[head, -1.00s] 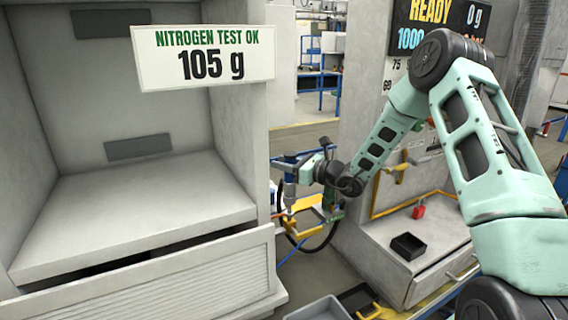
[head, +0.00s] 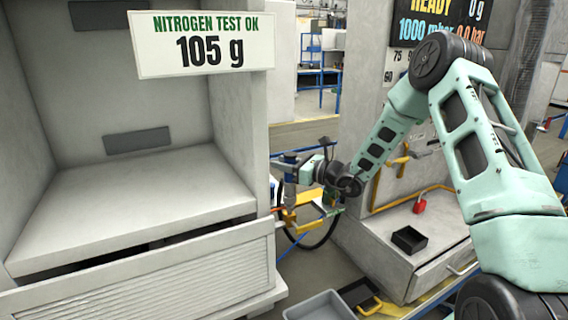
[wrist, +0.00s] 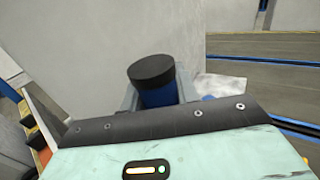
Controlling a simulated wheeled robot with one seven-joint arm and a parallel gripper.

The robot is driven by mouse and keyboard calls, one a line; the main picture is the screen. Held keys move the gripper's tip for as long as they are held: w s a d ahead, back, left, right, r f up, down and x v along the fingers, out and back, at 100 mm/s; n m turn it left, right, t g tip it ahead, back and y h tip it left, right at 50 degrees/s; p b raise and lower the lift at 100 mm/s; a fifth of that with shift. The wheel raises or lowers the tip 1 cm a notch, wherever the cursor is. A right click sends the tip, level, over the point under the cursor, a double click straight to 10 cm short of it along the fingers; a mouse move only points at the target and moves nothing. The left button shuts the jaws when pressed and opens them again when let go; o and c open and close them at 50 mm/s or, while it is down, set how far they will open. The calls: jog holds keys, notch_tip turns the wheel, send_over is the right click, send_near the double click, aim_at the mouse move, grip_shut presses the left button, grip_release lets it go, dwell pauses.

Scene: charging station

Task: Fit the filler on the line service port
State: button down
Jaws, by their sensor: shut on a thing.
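My gripper (head: 291,172) is at the end of my arm in the middle of the head view, beside the right edge of the large grey cabinet. It is shut on the filler, an upright blue cylinder (head: 289,157). In the wrist view the filler's black round cap (wrist: 152,71) and blue body stand between my grey fingers (wrist: 156,98). The filler's lower end is hidden in the wrist view and small in the head view. I cannot make out the line service port, nor whether the filler touches it.
The grey cabinet (head: 120,215) with a "NITROGEN TEST OK 105 g" sign (head: 203,43) is close on the left. A yellow bracket (head: 303,217) and black hose are below my gripper. A workbench with a black tray (head: 409,240) is right. A grey bin (head: 322,306) lies in front.

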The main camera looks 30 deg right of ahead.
jog(key=shift+f+b, duration=0.35)
jog(key=shift+f, duration=0.15)
jog(key=c, duration=1)
grip_release()
jog(key=shift+o, duration=0.2)
jog(key=b+v, duration=0.1)
jog(key=v, duration=1.6)
jog(key=shift+d, duration=0.15)
jog(key=shift+s, duration=0.15)
